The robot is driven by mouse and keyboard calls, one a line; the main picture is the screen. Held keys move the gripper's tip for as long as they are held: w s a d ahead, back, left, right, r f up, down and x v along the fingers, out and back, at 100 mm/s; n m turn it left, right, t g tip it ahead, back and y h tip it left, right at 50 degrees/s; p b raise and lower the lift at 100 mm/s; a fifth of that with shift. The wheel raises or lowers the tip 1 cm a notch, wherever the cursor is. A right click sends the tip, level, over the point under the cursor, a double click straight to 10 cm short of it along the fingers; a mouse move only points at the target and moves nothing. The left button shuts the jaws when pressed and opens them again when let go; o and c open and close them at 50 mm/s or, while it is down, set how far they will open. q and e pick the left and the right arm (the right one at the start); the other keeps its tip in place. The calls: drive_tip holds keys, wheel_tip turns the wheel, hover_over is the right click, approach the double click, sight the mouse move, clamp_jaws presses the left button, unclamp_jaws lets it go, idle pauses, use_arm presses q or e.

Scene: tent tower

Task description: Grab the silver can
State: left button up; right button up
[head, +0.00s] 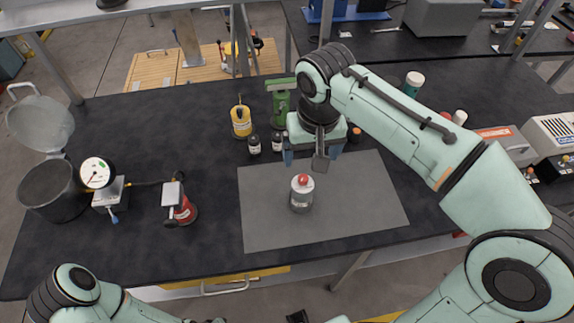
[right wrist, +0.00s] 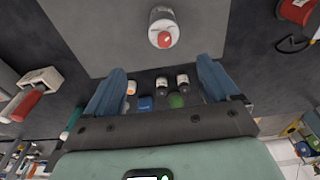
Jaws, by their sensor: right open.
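The silver can (head: 301,195) with a red cap stands upright on a grey mat (head: 375,203) on the black workbench. It also shows in the right wrist view (right wrist: 163,28), ahead of the fingertips. My right gripper (head: 312,160) is open and empty, just behind and above the can and apart from it. In the right wrist view its two blue fingers (right wrist: 160,82) are spread wide. My left arm shows at the bottom left of the head view, but its gripper cannot be made out.
Behind the mat stand a yellow can (head: 241,121), a green container (head: 279,100) and small dark bottles (head: 254,145). A red device (head: 182,207) and a black pot (head: 50,192) are left of the mat. The mat around the can is clear.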

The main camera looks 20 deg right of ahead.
sight(303, 177)
wheel_tip(303, 177, down, 7)
drive_tip(key=shift+w+d+b, duration=0.1)
drive_tip(key=shift+w+b, duration=0.05)
drive_tip(key=shift+b, duration=0.5)
drive_tip(key=shift+w+f, duration=0.2)
drive_tip(key=shift+f, duration=0.3)
drive_tip(key=f, duration=0.5)
drive_tip(key=shift+w+a, duration=0.3)
drive_tip(key=shift+w, duration=0.05)
use_arm(q)
drive_tip(key=shift+s+f, duration=0.25)
drive_tip(key=shift+f, duration=0.25)
drive_tip(key=shift+s+f, duration=0.25)
drive_tip(key=shift+f, duration=0.25)
use_arm(e)
clamp_jaws()
